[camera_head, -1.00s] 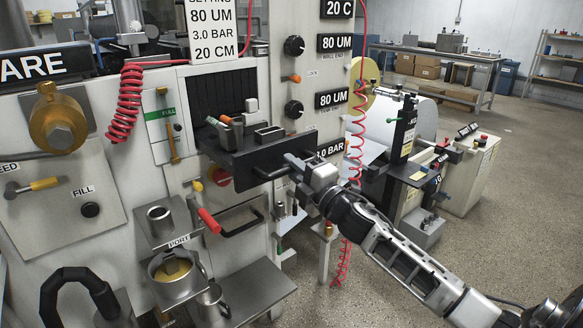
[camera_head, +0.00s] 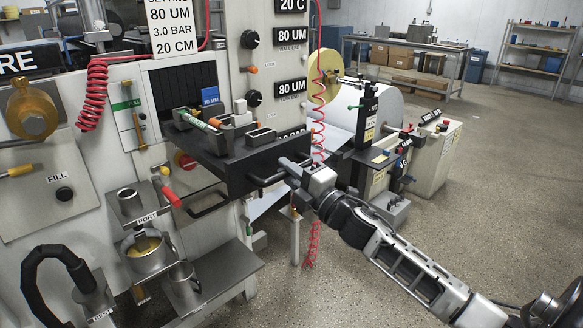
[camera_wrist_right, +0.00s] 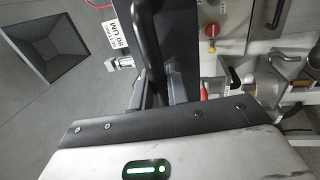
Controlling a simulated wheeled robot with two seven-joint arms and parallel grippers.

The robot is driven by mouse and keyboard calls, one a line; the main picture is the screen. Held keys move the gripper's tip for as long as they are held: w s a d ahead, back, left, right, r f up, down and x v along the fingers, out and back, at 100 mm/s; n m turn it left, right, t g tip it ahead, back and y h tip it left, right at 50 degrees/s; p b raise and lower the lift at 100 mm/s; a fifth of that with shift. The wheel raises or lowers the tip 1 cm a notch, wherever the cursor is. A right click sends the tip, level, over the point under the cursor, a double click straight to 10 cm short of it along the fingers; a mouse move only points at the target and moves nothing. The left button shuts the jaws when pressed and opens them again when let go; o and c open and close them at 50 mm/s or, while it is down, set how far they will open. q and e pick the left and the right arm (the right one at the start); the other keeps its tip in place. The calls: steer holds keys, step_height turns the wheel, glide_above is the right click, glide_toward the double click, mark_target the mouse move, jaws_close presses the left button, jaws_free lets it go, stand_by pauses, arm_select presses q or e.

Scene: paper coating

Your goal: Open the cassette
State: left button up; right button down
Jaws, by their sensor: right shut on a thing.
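The cassette (camera_head: 236,170) is a black drawer-like tray that sticks out of the dark slot in the machine's front. Grey metal parts, a green-and-white rod and a blue label marked in MM sit on top of it. My right gripper (camera_head: 287,176) is shut on the black bar handle at the tray's front right. In the right wrist view the handle (camera_wrist_right: 148,45) runs down between the two fingers (camera_wrist_right: 160,92). My left gripper is not in view.
Below the tray are a second black handle (camera_head: 208,203), a red-handled lever (camera_head: 170,195) and a metal pot (camera_head: 147,250) at the port. A red coiled hose (camera_head: 318,130) hangs behind my right gripper. A paper roll machine (camera_head: 375,115) stands to the right. Open floor lies at right.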

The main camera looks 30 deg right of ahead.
steer(key=shift+s+f, duration=0.1)
steer(key=shift+s, duration=0.25)
steer(key=c, duration=1.4)
jaws_free()
steer(key=shift+c, duration=0.2)
steer(key=b+v, duration=0.3)
steer(key=v, duration=1.3)
